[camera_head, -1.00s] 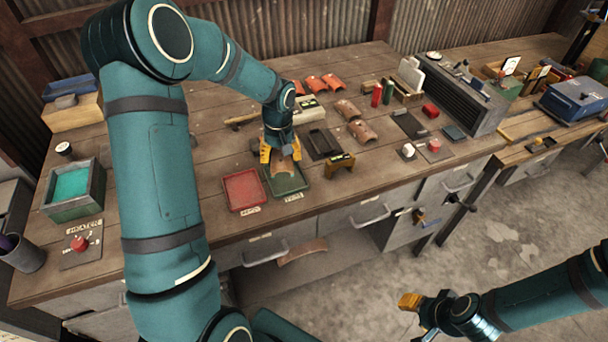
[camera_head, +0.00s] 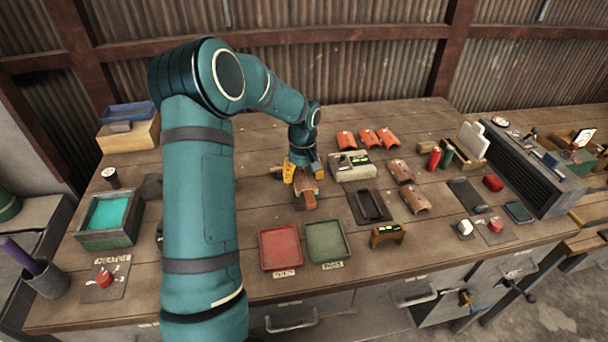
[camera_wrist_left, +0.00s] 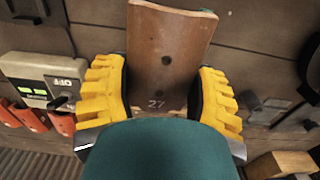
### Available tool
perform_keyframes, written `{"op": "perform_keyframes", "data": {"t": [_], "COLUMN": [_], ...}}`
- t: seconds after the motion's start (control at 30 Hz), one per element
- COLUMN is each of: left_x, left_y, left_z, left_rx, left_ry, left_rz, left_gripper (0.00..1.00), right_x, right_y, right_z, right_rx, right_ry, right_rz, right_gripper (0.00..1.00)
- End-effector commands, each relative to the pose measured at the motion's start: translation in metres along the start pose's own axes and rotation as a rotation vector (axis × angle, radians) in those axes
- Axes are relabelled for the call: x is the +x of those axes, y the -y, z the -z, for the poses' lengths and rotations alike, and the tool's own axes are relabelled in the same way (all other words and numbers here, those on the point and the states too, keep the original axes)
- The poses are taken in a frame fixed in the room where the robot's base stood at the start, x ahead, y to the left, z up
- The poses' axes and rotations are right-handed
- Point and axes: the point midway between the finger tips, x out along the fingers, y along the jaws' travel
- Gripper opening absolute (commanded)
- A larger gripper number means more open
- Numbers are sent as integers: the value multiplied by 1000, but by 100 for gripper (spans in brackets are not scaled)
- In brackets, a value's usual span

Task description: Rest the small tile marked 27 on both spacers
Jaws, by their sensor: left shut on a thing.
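The tile appears to be above the bench, behind the red and green trays. I cannot clearly pick out the two spacers; a dark plate with a raised black part (camera_head: 370,206) lies to the right of the gripper. My right gripper is out of view.
The red tray (camera_head: 262,251) and green tray (camera_head: 345,255) are empty at the front. A yellow-and-black stand (camera_head: 388,236), a switch box (camera_head: 350,174) and several curved tiles (camera_head: 415,202) lie to the right.

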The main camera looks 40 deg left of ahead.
Motion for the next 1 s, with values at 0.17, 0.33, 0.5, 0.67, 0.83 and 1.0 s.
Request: {"op": "perform_keyframes", "data": {"t": [0.17, 0.33, 0.5, 0.67, 0.83, 1.0], "left_x": [19, 34, 48, 53, 53, 53], "left_y": [0, 0, 0, 0, 0, 0], "left_z": [0, 0, 0, 0, 0, 0], "left_rx": [0, 0, 0, 1, 1, 0], "left_ry": [1, 1, 1, 0, 0, 0], "left_rz": [0, -1, 0, 0, -1, -1], "left_gripper": [21, 21, 21, 21, 21, 80], "right_x": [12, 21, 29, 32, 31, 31], "right_y": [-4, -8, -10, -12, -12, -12], "right_z": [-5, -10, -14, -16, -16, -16], "right_rx": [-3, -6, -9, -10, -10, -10], "right_ry": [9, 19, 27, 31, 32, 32], "right_rz": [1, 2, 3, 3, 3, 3], "right_gripper": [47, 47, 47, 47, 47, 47]}}
